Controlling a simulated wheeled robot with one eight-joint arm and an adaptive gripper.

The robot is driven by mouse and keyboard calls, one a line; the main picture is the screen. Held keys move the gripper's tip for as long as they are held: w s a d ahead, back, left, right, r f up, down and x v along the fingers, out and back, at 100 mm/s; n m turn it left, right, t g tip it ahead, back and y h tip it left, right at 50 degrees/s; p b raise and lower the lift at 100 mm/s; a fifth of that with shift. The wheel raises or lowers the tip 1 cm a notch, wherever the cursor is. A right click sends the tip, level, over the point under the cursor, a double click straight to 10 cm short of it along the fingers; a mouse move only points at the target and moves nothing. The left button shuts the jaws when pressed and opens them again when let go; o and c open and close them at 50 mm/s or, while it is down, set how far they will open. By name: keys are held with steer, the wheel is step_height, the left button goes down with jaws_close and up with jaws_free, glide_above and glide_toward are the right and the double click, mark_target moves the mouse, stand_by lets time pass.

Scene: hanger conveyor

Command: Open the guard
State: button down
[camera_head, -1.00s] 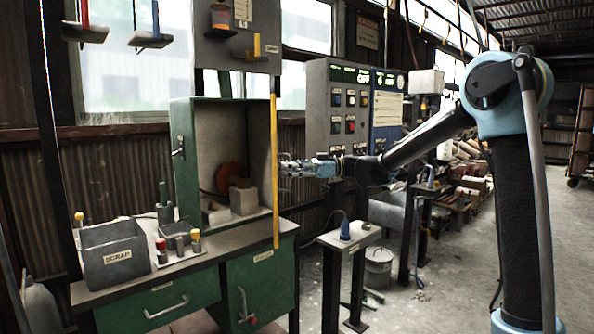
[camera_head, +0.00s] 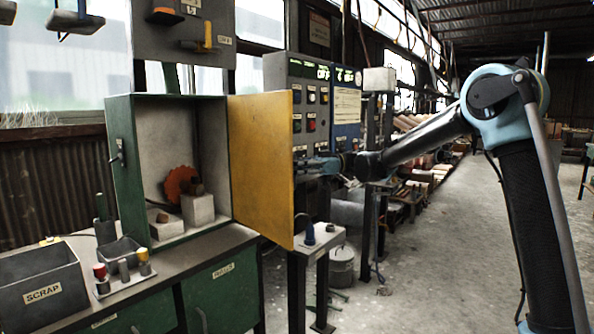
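The guard (camera_head: 262,165) is a yellow door panel on the right side of a green cabinet (camera_head: 121,150). It stands swung open, with its broad face showing and the cabinet front uncovered. Inside the cabinet is a reddish-orange disc (camera_head: 180,184) with pale blocks near it. My gripper (camera_head: 304,166) is at the far right edge of the guard, on its far side. The panel hides the fingertips, so I cannot tell whether they touch it or how far apart they are.
The bench carries a scrap bin (camera_head: 42,294) and a small holder with colored-top pieces (camera_head: 124,278). A control panel (camera_head: 308,105) stands behind the guard. A small stand (camera_head: 318,243) is below my arm. Open floor (camera_head: 430,270) lies to the right.

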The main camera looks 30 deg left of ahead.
steer(key=shift+d+f, duration=0.2)
steer(key=shift+d, duration=0.05)
steer(key=c, duration=1.7)
jaws_free()
steer(key=shift+d+r, duration=0.1)
steer(key=shift+w, duration=0.1)
steer(key=shift+v, duration=5.95)
